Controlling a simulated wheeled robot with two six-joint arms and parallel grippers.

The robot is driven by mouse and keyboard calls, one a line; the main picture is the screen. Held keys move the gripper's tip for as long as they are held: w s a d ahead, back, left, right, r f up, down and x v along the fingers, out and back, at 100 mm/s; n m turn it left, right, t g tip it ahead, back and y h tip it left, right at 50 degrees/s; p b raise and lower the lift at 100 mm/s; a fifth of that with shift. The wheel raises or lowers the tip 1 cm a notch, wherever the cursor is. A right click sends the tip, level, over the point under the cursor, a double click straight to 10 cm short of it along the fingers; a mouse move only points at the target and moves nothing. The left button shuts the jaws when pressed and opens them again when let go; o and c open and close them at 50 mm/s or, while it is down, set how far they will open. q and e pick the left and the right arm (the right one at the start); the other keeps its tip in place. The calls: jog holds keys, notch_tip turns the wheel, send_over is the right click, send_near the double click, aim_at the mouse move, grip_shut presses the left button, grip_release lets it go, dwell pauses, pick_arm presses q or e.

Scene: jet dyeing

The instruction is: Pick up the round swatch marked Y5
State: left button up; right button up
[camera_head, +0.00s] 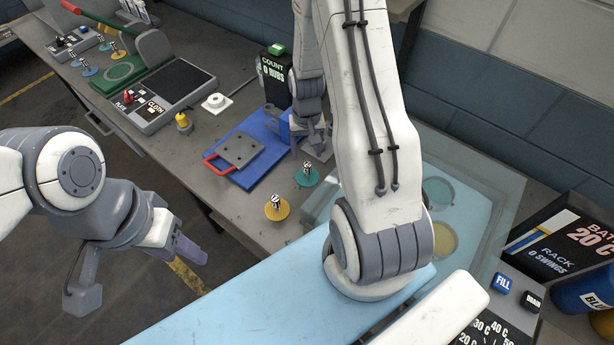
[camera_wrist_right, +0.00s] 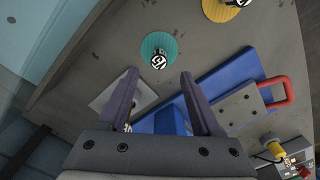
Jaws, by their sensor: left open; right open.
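A teal round swatch (camera_head: 307,179) with a small labelled knob lies on the grey bench. In the right wrist view the teal swatch (camera_wrist_right: 160,45) is just beyond the fingertips; its label is tilted and looks like Y5, but is hard to read. A yellow round swatch (camera_head: 277,208) with a knob lies nearer; it also shows in the right wrist view (camera_wrist_right: 222,9), its label unreadable. My right gripper (camera_head: 313,140) is open and empty, behind the teal swatch; its fingers show in the wrist view (camera_wrist_right: 158,76). My left gripper (camera_head: 187,251) is open and empty, off the bench's left edge.
A blue board (camera_head: 255,172) with a grey plate and red handle lies left of the teal swatch. A black counter box (camera_head: 274,78) stands behind. A scale-like device (camera_head: 170,95) and several other swatches sit at the far left. A glassy bath (camera_head: 475,200) is at right.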

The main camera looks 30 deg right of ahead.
aim_at(307, 164)
notch_tip(307, 164, down, 8)
jog(key=b, duration=0.5)
jog(key=shift+s+b, duration=0.1)
jog(key=shift+b, duration=0.3)
jog(key=shift+r, duration=0.1)
grip_shut()
